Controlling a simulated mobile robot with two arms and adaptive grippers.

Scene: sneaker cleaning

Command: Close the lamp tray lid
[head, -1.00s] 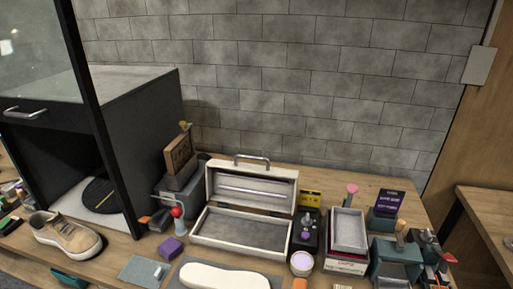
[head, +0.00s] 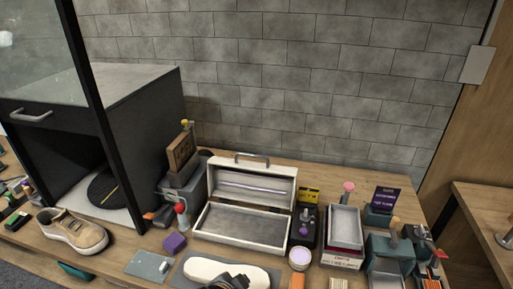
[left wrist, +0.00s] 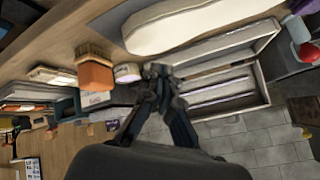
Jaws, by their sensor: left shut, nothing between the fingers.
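The lamp tray is a cream case with a grey-floored base (head: 243,225) on the bench in the head view. Its lid (head: 252,180), with a handle and a pale lamp tube inside, stands open against the wall side. The left wrist view shows the tray base (left wrist: 228,45) and open lid (left wrist: 222,105) beyond the fingers. My left gripper (left wrist: 158,72) is shut and empty. In the head view its dark tip (head: 226,283) shows at the bottom edge, over the white sole's mat and apart from the tray. My right gripper is not in view.
A purple block (head: 175,243) and a red-knobbed device (head: 181,212) stand left of the tray. A dark box with a knob (head: 304,228) and a round tub (head: 300,258) stand close on its right. A white sole (head: 205,268) lies in front. A brush (left wrist: 96,70) shows in the wrist view.

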